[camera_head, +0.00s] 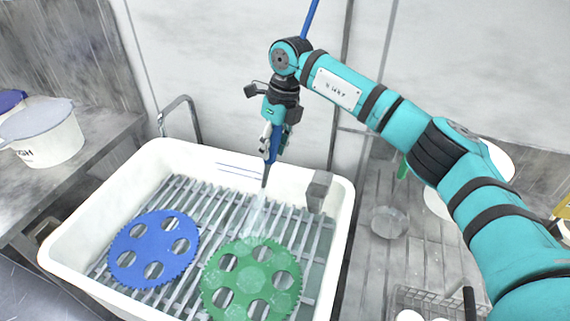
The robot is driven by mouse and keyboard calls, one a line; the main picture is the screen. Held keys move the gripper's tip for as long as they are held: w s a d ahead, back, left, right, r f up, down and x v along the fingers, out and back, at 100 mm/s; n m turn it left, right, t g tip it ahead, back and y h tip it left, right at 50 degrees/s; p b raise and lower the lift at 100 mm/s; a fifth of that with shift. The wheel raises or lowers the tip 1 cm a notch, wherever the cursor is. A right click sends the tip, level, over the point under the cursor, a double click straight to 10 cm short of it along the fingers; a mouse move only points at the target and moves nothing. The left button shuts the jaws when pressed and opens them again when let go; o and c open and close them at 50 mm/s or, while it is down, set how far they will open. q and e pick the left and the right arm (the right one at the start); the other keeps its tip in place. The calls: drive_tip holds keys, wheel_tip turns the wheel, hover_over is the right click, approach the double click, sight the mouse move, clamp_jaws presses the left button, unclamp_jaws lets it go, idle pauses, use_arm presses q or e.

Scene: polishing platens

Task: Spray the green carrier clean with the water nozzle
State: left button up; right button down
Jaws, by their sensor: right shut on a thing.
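The green carrier (228,291), a toothed disc with several round holes, lies flat on the grating in the white basin, at the lower middle. My right gripper (272,152) is shut on the blue water nozzle (271,157), above the back of the basin. The nozzle's dark tip points down, and a pale spray (258,215) runs from it to the upper part of the green carrier. Whitish patches show on the carrier's surface. My left gripper is not in view.
A blue carrier (186,231) lies on the grating left of the green one. The white basin (60,247) has raised walls, with a grey block (318,190) at its right rim. White tubs (45,140) stand on the left counter. A wire rack (433,296) is at lower right.

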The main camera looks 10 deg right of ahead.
idle(0.5)
drive_tip(key=s+d+b, duration=0.2)
drive_tip(key=s+d, duration=0.4)
drive_tip(key=d, duration=0.5)
drive_tip(key=shift+s+d, duration=0.15)
drive_tip(key=shift+s, duration=0.05)
idle(0.9)
